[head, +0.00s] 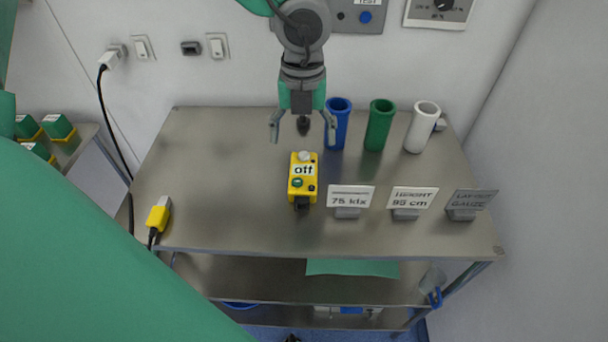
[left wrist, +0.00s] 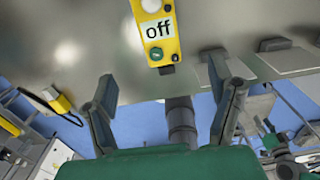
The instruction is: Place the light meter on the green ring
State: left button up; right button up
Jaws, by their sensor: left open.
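A yellow box (head: 302,167) with a white "off" label lies on the metal table, near its middle; I take it for the light meter. It has a white dome, a green button and a dark end. It also shows at the top of the left wrist view (left wrist: 158,48). My left gripper (head: 303,134) is open and empty, its two fingers spread just behind the box and apart from it. A dark cylinder (left wrist: 182,122) shows between the fingers in the left wrist view. I can make out no green ring. My right gripper is not in view.
Blue (head: 337,125), green (head: 379,127) and white (head: 421,128) tubes stand at the back right. Signs, one reading "75 klx" (head: 350,196), line the front right. A yellow plug-like piece (head: 159,215) with a cable lies front left. The table's left half (head: 225,165) is mostly clear.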

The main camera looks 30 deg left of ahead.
aim_at(303, 174)
pick_arm(q)
jog(key=f, duration=0.4)
jog(key=f+b, duration=0.1)
jog(key=f, duration=0.7)
jog(key=shift+w+a+f, duration=0.1)
jog(key=shift+w+f, duration=0.15)
jog(key=shift+f, duration=0.05)
jog(key=shift+c, duration=0.4)
jog(key=c, duration=1.5)
notch_tip(303, 174, up, 10)
jog(key=shift+r+p, duration=0.1)
jog(key=shift+p, duration=0.35)
jog(key=shift+s, duration=0.15)
